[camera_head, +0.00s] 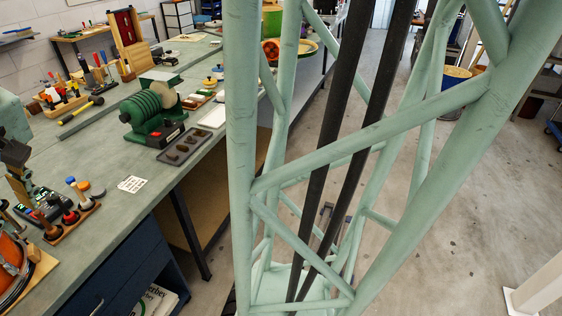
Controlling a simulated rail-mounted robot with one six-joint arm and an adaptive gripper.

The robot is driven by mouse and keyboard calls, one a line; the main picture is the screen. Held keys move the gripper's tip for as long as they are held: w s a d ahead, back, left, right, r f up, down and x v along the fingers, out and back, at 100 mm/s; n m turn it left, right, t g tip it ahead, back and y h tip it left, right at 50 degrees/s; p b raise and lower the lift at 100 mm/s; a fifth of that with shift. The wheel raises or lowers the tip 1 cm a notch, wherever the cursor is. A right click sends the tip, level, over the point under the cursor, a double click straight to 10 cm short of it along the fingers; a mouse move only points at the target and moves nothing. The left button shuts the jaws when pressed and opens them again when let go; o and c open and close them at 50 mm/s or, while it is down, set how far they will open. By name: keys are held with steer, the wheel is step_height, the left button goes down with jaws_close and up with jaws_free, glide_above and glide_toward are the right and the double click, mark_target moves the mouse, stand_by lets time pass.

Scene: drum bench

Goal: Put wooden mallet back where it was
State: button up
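A mallet-like tool (82,110) with a yellowish handle and a dark head lies on the grey-green bench top at the left. I cannot tell for sure whether it is the wooden mallet. No other mallet can be made out clearly. My gripper does not show in this view, so I cannot see whether it holds anything.
The workbench (108,215) carries a green ribbed machine (150,106), a dark tray (185,146) with small parts, a tool rack (62,95) and a small rack of knobbed tools (72,216). A white card (132,184) lies on bare bench. Foreground struts hide the middle.

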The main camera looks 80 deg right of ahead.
steer(key=s+a+r, duration=0.2)
steer(key=s+a, duration=0.1)
steer(key=s, duration=0.8)
steer(key=s+a+r+n+y, duration=0.1)
steer(key=s+a, duration=0.3)
steer(key=s, duration=0.6)
steer(key=shift+s+r+g, duration=0.4)
steer(key=shift+r, duration=0.35)
